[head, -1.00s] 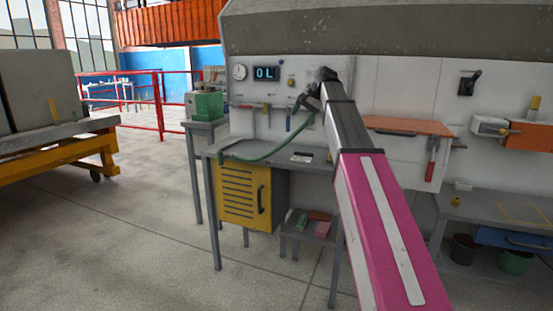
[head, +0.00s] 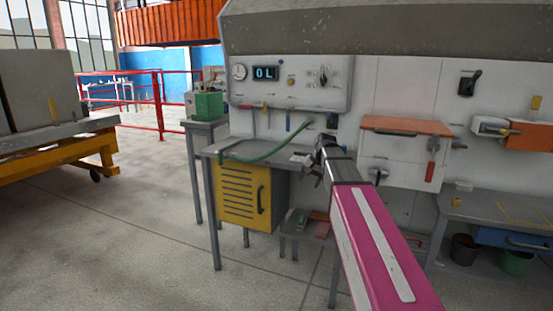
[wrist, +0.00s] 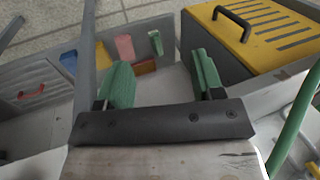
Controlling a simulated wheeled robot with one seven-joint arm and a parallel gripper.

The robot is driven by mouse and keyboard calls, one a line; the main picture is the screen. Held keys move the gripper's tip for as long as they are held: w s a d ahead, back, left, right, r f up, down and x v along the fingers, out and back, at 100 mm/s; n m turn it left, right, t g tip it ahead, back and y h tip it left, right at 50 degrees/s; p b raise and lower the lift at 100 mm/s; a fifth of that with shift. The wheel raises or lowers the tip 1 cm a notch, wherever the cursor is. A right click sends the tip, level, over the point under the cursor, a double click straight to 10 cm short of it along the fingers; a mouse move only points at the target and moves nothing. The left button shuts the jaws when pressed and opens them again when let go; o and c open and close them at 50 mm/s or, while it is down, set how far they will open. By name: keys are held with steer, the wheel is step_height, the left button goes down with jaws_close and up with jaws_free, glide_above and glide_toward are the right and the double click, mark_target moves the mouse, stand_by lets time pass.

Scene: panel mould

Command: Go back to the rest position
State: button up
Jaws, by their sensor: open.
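My gripper (wrist: 162,80) is open in the wrist view, with its two green fingers apart and nothing between them. In the head view my gripper (head: 318,172) is at the end of my magenta arm, low in front of the workbench and below the panel. The arm's links hide part of its fingers there. The panel (head: 300,82) carries a gauge, a display reading "OL" and a dark knob (head: 323,76), and nothing of mine covers it.
The workbench (head: 270,152) bears a green hose (head: 270,156), which also shows in the wrist view (wrist: 292,125). Under it are a yellow cabinet (head: 243,195) and a low shelf with coloured blocks. A second bench (head: 480,208) stands at right. Open floor lies at left.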

steer(key=s+d+f+n+h, duration=0.1)
steer(key=s+d+f, duration=0.1)
steer(key=s+f, duration=0.9)
steer(key=s+d+f+n+g+h, duration=0.1)
steer(key=s+d+f+n+h, duration=0.1)
steer(key=s+f, duration=1)
step_height(320, 180, down, 4)
steer(key=shift+s+d+r+n+g, duration=0.1)
steer(key=shift+s+d+n+g, duration=0.15)
steer(key=shift+d, duration=0.4)
